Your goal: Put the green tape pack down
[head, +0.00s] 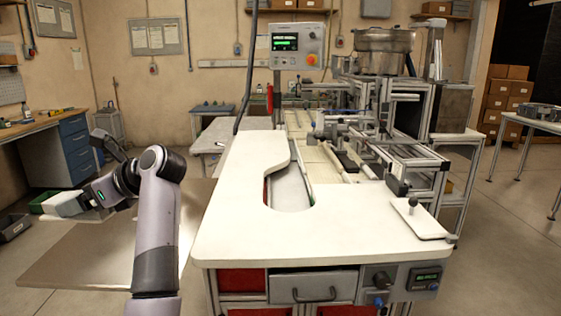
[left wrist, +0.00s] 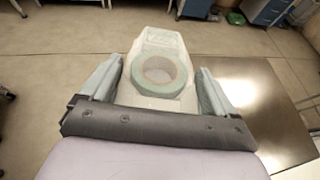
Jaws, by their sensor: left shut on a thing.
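The green tape pack (left wrist: 158,72) is a pale green ring of tape in a whitish wrapper. In the left wrist view it sits between the two fingers of my left gripper (left wrist: 158,92), which is shut on it. In the head view the left gripper (head: 88,198) is at the left, with the pack's pale end (head: 64,204) sticking out to the left. The pack is held above the floor, away from the white worktable (head: 230,225). My right gripper is not in view.
A shiny metal surface (head: 85,265) lies below my left arm. A green bin (head: 42,201) and a dark bin (head: 14,228) are at the far left. A workbench with blue drawers (head: 75,150) stands behind. The white worktable's top is mostly clear.

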